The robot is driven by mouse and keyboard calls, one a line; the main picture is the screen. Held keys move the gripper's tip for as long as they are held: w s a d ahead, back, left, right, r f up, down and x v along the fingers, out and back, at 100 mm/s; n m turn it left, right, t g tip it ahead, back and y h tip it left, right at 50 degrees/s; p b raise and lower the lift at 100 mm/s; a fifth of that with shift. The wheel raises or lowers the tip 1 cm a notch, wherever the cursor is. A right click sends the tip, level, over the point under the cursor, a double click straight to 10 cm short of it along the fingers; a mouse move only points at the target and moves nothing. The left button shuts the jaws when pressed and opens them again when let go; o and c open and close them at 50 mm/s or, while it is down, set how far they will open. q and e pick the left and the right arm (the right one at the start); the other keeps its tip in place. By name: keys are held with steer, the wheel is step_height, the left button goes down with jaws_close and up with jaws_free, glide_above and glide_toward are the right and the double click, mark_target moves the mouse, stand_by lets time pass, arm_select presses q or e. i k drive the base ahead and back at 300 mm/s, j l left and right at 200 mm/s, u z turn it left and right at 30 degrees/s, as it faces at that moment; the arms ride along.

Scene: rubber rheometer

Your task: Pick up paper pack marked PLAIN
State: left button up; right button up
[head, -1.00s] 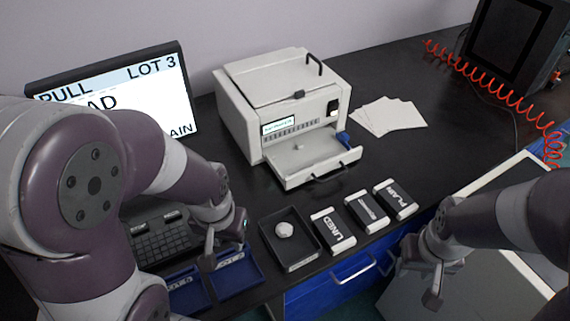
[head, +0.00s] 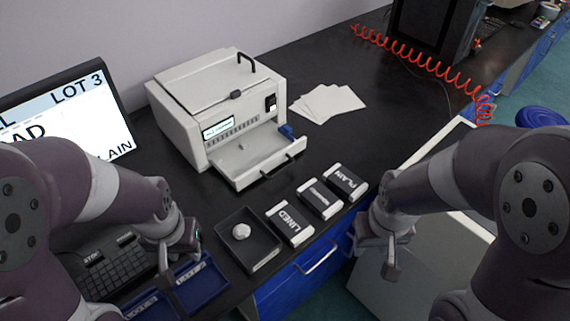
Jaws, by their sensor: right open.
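The paper pack marked PLAIN (head: 345,181) lies on the black bench, rightmost in a row of three dark packs with white ends. The pack marked LINED (head: 289,222) is at the left of the row, and a third pack (head: 319,199) with small unreadable lettering lies between them. My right gripper (head: 391,268) is open and empty, in front of the bench edge and below and right of the PLAIN pack, apart from it. My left gripper (head: 168,266) hangs over the blue trays at the left; its finger gap is not clear.
A black tray (head: 262,262) with a white lump (head: 241,231) sits left of the packs. A white machine (head: 215,110) with its drawer (head: 262,160) pulled out stands behind. Blue trays (head: 205,285), a keyboard (head: 118,268), a screen (head: 75,115) and loose sheets (head: 328,102) surround them.

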mark_target(346, 183)
steer(key=i+l+z, duration=0.15)
steer(key=l+z, duration=0.25)
steer(key=i+l+z, duration=0.2)
steer(key=l+z, duration=0.15)
steer(key=i+l+z, duration=0.25)
steer(key=z, duration=0.15)
